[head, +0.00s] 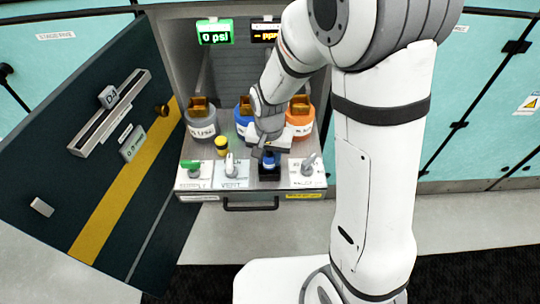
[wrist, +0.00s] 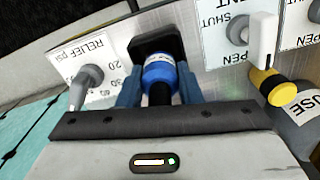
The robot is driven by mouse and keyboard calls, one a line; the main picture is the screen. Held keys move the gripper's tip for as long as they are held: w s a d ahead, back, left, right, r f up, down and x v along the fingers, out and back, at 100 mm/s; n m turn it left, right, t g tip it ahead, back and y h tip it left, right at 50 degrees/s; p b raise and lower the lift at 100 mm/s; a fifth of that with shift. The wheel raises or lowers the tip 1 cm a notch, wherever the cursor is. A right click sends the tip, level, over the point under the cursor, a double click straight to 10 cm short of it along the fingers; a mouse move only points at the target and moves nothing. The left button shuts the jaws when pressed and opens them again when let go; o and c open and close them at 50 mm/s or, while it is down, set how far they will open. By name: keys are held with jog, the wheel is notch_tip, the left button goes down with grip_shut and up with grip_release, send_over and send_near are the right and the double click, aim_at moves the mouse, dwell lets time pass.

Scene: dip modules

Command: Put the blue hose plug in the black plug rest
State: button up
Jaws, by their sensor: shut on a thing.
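The blue hose plug (head: 268,160) stands upright at the front middle of the panel. It also shows in the wrist view (wrist: 158,70), between my two fingers. My gripper (head: 268,147) is over it from above; in the wrist view my gripper (wrist: 158,88) is shut on the plug. The black plug rest (head: 269,173) is a dark block right under the plug, and it shows in the wrist view (wrist: 157,44). The plug's lower end meets the rest; how deep it sits is hidden.
A green-handled valve (head: 191,164), a vent lever (head: 230,163) and a relief knob (head: 308,164) flank the rest. A yellow-topped plug (head: 221,144) stands behind. Grey (head: 200,122), blue (head: 242,116) and orange (head: 301,117) containers line the back. An open dark door (head: 90,160) is at left.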

aim_at(269, 155)
jog(key=shift+f, duration=0.15)
jog(key=o, duration=1)
jog(key=shift+o, duration=0.2)
notch_tip(269, 155, up, 12)
jog(key=p, duration=0.2)
jog(key=s+d+r+n+t, duration=0.2)
jog(key=s+d+r, duration=0.4)
jog(key=s+d, duration=0.6)
jog(key=shift+d+r+n, duration=0.15)
jog(key=shift+r+n, duration=0.05)
jog(key=shift+n, duration=0.3)
